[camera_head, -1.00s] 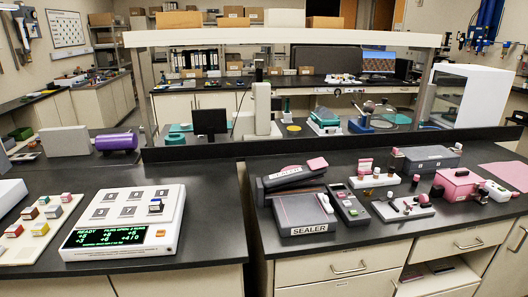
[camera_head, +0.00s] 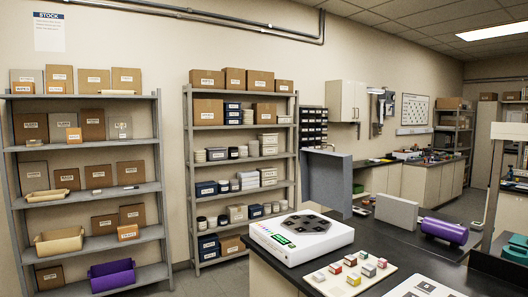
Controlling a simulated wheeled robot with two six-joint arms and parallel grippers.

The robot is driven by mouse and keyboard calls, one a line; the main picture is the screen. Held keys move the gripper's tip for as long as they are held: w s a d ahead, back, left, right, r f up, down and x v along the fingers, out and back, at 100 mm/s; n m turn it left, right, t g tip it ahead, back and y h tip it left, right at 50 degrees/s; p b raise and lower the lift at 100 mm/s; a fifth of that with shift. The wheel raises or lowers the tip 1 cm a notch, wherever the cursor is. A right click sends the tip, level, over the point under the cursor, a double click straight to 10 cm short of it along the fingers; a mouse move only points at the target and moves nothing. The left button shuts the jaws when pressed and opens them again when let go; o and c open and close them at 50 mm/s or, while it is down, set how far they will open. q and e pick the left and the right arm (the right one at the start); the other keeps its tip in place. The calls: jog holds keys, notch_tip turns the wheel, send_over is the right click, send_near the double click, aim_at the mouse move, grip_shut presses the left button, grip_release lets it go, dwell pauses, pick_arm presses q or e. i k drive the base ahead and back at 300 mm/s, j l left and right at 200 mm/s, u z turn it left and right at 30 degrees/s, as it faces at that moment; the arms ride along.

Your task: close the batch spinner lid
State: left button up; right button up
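A white box-shaped device (camera_head: 318,247) with a small green display sits at the near left end of the black bench. It looks like the batch spinner. A dark plate with several pads or wells (camera_head: 300,224) lies on its top, uncovered. A grey upright panel (camera_head: 327,184) rises at its back right edge and looks like its lid standing open; I cannot see the hinge. Neither of my grippers shows in this view.
A board with several coloured blocks (camera_head: 349,277) lies right of the device. Two stocked shelving units (camera_head: 160,168) stand along the wall. Floor shows between shelves and bench.

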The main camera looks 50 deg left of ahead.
aim_at(326, 177)
jog(key=u, duration=1.4)
jog(key=i+j+u, duration=0.1)
jog(key=i+u, duration=0.2)
jog(key=i+j+u, duration=0.4)
jog(key=i, duration=0.25)
jog(key=i+u, duration=0.4)
jog(key=i, duration=0.3)
jog(key=i+l+u, duration=0.15)
jog(key=i+u, duration=0.25)
jog(key=i, duration=0.25)
jog(key=i+z, duration=0.15)
jog(key=i, duration=0.85)
jog(key=i+j+z, duration=0.1)
jog(key=i, duration=0.95)
jog(key=i+l+z, duration=0.15)
jog(key=i+z, duration=0.6)
jog(key=z, duration=0.15)
jog(key=i+j+z, duration=0.15)
jog(key=i+z, duration=0.3)
jog(key=i+j+z, duration=0.25)
jog(key=z, duration=0.2)
